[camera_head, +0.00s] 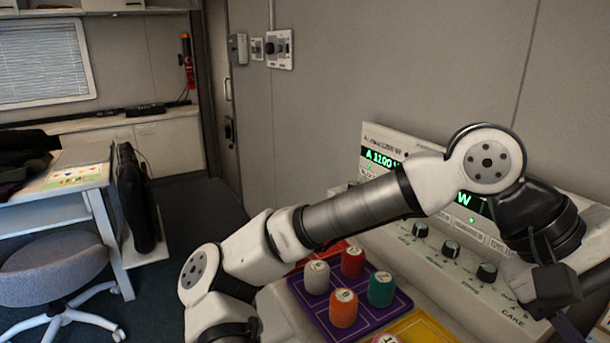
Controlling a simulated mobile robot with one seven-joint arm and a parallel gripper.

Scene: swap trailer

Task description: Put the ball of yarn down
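I see no ball of yarn in the head view. My gripper (548,290) is at the right, in front of the panel's lower right part. It shows as a dark block at the end of my white and grey arm. Its fingertips are not clear, so I cannot tell whether it is open or holds something. A purple tray (322,318) below my arm bears several small capped cylinders: a white one (316,278), a red one (353,262), a teal one (381,290) and an orange one (344,309).
A slanted cream control panel (420,262) with black knobs and green displays stands behind my arm. A yellow tray (425,328) lies at the bottom edge, partly cut off. A grey stool (52,272) and a white desk (95,183) are at the left. Dark floor (195,215) is clear between.

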